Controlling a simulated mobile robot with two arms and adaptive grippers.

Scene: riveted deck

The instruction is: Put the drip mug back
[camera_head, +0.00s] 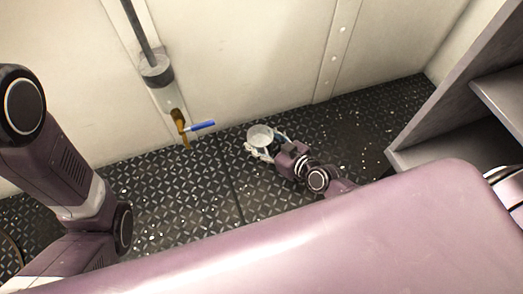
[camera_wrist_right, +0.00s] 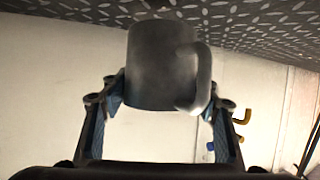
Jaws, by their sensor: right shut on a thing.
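The drip mug (camera_head: 261,135) is a small grey mug with a pale round inside seen from above in the head view. It also shows dark grey in the right wrist view (camera_wrist_right: 158,68), with its handle on the right side of that picture. My right gripper (camera_head: 262,147) is shut on the mug, with one finger on each side of it. The mug is over the dark deck, to the right of the tap (camera_head: 181,124) and apart from it. The tap is brass with a blue lever. My left arm shows at the left, but its gripper is out of view.
A pale wall (camera_head: 250,60) with riveted strips stands behind. A pipe with a grey collar (camera_head: 156,70) is above the tap. A grey shelf unit (camera_head: 440,110) stands at the right. The patterned deck (camera_head: 190,190) looks clear around the mug.

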